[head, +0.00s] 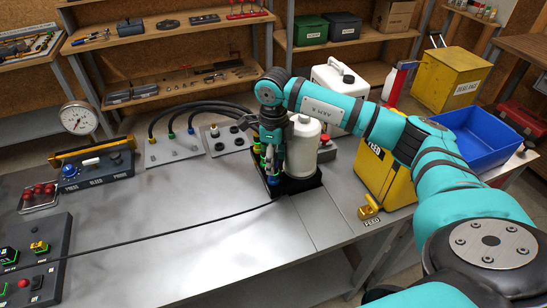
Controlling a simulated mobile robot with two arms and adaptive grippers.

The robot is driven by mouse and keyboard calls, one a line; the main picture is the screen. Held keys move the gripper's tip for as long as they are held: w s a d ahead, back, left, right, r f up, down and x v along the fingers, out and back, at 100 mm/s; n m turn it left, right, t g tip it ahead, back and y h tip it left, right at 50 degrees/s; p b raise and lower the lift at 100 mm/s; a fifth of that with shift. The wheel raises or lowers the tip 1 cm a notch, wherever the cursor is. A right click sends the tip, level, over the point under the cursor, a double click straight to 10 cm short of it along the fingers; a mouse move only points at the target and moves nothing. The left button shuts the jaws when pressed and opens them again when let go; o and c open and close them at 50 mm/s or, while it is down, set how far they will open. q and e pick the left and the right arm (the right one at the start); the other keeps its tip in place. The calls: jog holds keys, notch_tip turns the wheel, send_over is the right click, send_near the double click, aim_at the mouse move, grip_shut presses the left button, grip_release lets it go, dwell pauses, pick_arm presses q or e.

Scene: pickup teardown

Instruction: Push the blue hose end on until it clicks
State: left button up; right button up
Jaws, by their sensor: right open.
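Several black hoses (205,106) arch from near my right gripper to a light plate (172,150) on the bench. The end with a blue collar (191,131) stands upright at the plate's right side. Green (171,136) and yellow ends stand to its left. My right gripper (271,165) is open, pointing down in front of a white bottle (302,146) on a black base. Small blue, green and yellow parts show around its fingers; I cannot tell whether they touch. Whether the blue end is fully seated is too small to tell. My left gripper is not in view.
A pressure gauge (78,118) and a blue-knobbed control box (97,169) stand at the left. A thin black cable crosses the clear front bench (190,245). A yellow FEED box (384,172) and blue bin (470,136) stand at the right, behind my arm.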

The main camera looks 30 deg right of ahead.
jog(key=shift+f, duration=0.4)
jog(key=shift+c, duration=0.2)
grip_shut()
jog(key=c, duration=0.7)
grip_release()
grip_shut()
jog(key=shift+r, duration=0.3)
jog(key=shift+r+p, duration=0.55)
jog(key=shift+r, duration=0.1)
jog(key=shift+r, duration=0.2)
